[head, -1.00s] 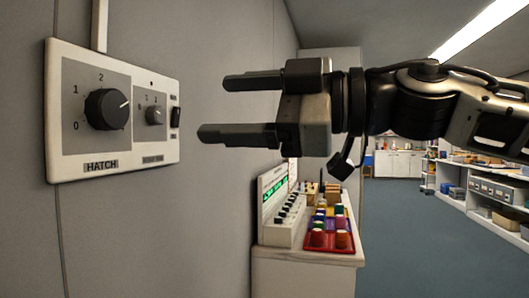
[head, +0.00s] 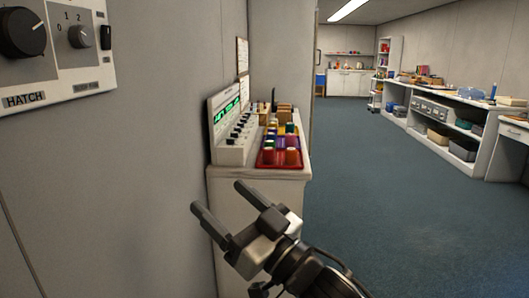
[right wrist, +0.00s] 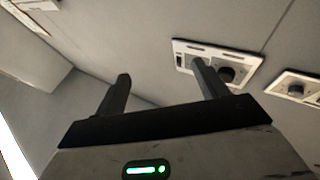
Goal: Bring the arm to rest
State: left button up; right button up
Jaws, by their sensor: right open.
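My right gripper (head: 217,203) is open and empty in the lower middle of the head view. It is below the hatch panel and in front of the white counter, apart from both as far as I can tell. Its two fingers also show in the right wrist view (right wrist: 162,85), spread apart with nothing between them. The hatch panel (head: 68,72) is on the wall at the upper left, with a large black knob (head: 22,33), a smaller knob and a dark switch. My left gripper is not in view.
A white counter (head: 258,178) against the wall holds a slider console (head: 226,135) and red and purple trays of coloured pieces. Shelves (head: 425,125) with bins line the right side. Blue floor (head: 390,220) is clear between. The right wrist view shows two wall panels (right wrist: 222,50).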

jog(key=s+d+f+m+h, duration=0.2)
jog(key=d+f+h, duration=0.1)
jog(key=f, duration=0.4)
jog(key=s+d+f+m+t+h+p, duration=0.1)
jog(key=d+f+m+h, duration=0.25)
jog(key=f, duration=0.25)
jog(key=s+d+f+m+h, duration=0.2)
jog(key=d+f+h, duration=0.15)
jog(key=f, duration=0.35)
pick_arm(q)
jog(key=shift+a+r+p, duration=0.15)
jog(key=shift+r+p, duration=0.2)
jog(key=shift+p, duration=0.15)
pick_arm(e)
jog(key=s+d+f+g+h, duration=0.4)
jog(key=s+d+f, duration=0.5)
jog(key=s+f, duration=0.3)
jog(key=shift+s+d+f, duration=0.15)
jog(key=shift+s+f, duration=0.1)
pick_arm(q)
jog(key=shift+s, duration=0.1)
pick_arm(e)
jog(key=shift+m, duration=0.25)
